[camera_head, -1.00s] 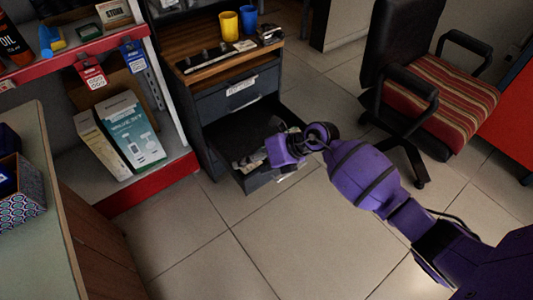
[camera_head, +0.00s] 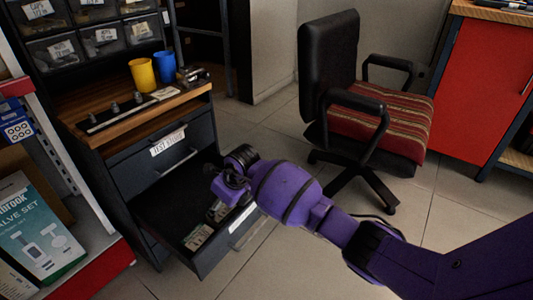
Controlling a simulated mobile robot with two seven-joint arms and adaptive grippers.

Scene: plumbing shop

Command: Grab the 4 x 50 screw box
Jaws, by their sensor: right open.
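No box with a readable 4 x 50 label can be made out. An open drawer (camera_head: 160,212) of the dark cabinet holds a few small items, too small to identify. One pale item (camera_head: 198,237) lies near the drawer's front. Another item (camera_head: 216,211) lies further right, partly hidden by my right gripper. My purple right gripper (camera_head: 222,190) is over the right part of the open drawer, open, with its fingertips hard to see. I see nothing held in it. My left gripper is out of view.
A yellow cup (camera_head: 143,74) and a blue cup (camera_head: 165,66) stand on the wooden cabinet top. Small-parts bins (camera_head: 104,40) are above it. A valve set box (camera_head: 38,235) stands on the left shelf. An office chair (camera_head: 375,125) is behind my right arm. Floor is clear at the front.

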